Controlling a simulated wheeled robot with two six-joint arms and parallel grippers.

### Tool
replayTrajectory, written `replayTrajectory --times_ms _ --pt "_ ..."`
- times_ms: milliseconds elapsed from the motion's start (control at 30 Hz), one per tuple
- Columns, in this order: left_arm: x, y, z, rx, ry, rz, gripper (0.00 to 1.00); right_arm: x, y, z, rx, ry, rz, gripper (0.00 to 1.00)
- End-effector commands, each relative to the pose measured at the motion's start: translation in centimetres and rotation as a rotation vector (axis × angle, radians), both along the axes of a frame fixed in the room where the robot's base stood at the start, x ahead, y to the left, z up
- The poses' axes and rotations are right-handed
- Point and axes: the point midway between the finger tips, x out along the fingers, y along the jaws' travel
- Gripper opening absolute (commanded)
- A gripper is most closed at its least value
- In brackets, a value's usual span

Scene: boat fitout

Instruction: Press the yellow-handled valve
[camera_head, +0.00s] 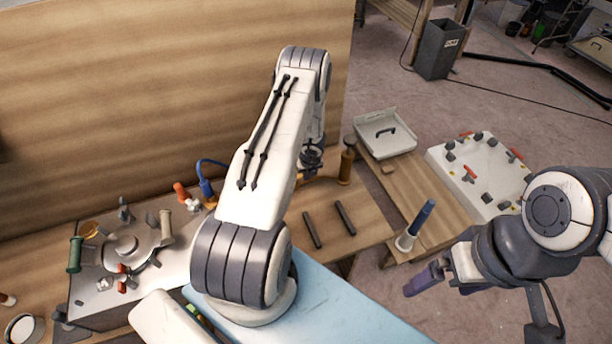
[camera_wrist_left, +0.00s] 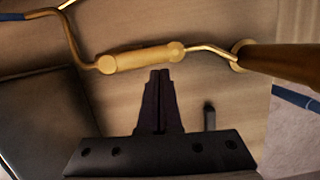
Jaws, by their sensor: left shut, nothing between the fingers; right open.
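My right gripper (camera_head: 426,279) is open at the lower right, away from the plate.
The metal plate (camera_head: 100,312) carries green, tan and red handles. A white panel (camera_head: 446,163) with red handles lies at the right. A wooden wall (camera_head: 150,90) rises behind.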

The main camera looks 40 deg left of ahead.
Motion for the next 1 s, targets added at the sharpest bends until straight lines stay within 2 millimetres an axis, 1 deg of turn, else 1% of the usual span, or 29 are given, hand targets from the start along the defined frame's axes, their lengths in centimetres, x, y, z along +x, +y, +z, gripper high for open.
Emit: replayTrajectory --times_ms 33,200,300,400,567,1000 --pt "0.1 -0.3 1.2 0.001 -0.002 -0.004 0.00 0.0 0.0 0.5 0.000 0.000 0.001 0.96" --pt "0.0 -1.4 4.7 0.001 -0.002 -0.009 0.00 0.0 0.0 1.8 0.000 0.000 0.003 0.96" --pt "-0.2 -1.8 6.4 0.001 -0.002 -0.009 0.00 0.0 0.0 2.6 0.000 0.000 0.004 0.96" --pt "-0.4 -2.1 7.7 0.001 -0.001 -0.008 0.00 0.0 0.0 3.1 0.000 0.000 0.005 0.96" --pt "-0.5 -2.2 8.6 0.001 -0.001 -0.007 0.00 0.0 0.0 3.4 0.000 -0.001 0.006 0.96" --pt "-0.6 -2.2 8.6 0.001 0.000 -0.006 0.00 0.0 0.0 3.4 0.000 -0.001 0.006 0.96"
